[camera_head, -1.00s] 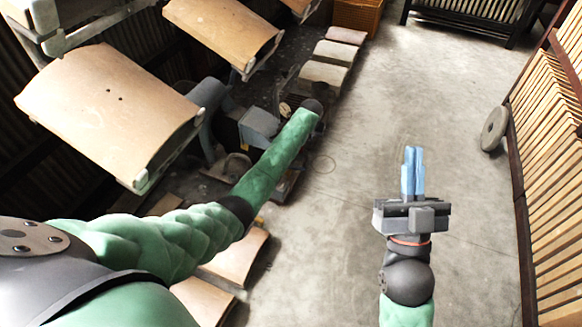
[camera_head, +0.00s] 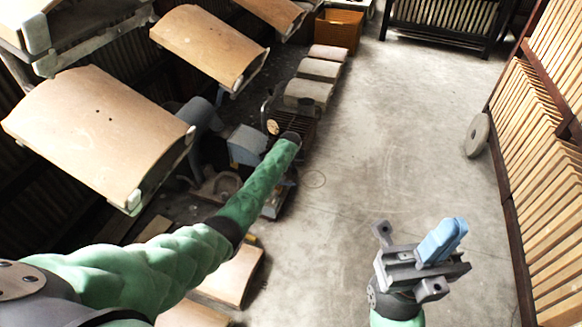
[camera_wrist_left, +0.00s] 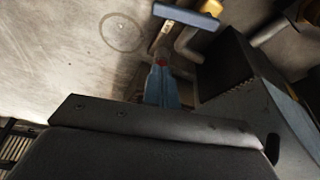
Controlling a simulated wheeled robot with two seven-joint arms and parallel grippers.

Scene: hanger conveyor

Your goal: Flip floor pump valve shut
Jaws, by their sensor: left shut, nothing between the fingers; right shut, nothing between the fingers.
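The floor pump (camera_head: 248,146) stands low at the left, a blue-grey housing with a round tan dial beside it. In the head view my left forearm lies across it and hides my left gripper. In the left wrist view my left gripper (camera_wrist_left: 161,68) has its blue fingers shut and empty, with a small red spot at the tips. Just beyond them is a blue-grey crossbar (camera_wrist_left: 185,16) on a brownish stem, with a yellow part (camera_wrist_left: 211,7) beside it. I cannot tell which piece is the valve, nor whether the fingers touch it. My right gripper (camera_head: 456,228) is shut and empty above the floor.
Curved wooden panels (camera_head: 105,130) hang at the left. Grey blocks (camera_head: 308,92) line the floor beyond the pump, with an orange-brown crate (camera_head: 338,30) behind. A slatted rack (camera_head: 555,165) and a grey disc (camera_head: 477,135) are at the right. The middle floor is clear.

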